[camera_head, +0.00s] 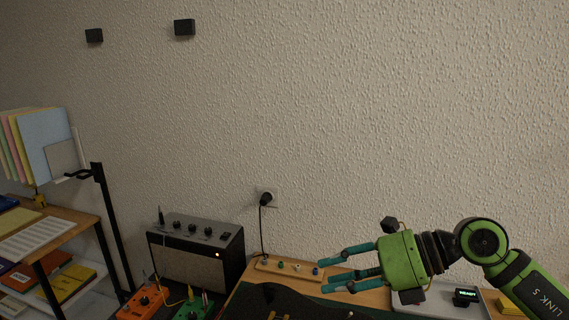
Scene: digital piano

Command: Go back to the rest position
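My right gripper (331,272) is green with teal fingers. It comes in from the right and points left, above the back edge of the wooden desk (375,297). Its fingers are spread apart with nothing between them. My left gripper does not show. No piano keys can be made out in this view.
A wooden strip with several coloured knobs (289,267) lies behind the fingers. A grey amplifier (190,258), an orange pedal (143,303) and a green pedal (194,308) are at left. A black stand (113,225) and a shelf (45,240) stand farther left. A grey device (440,304) sits below the wrist.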

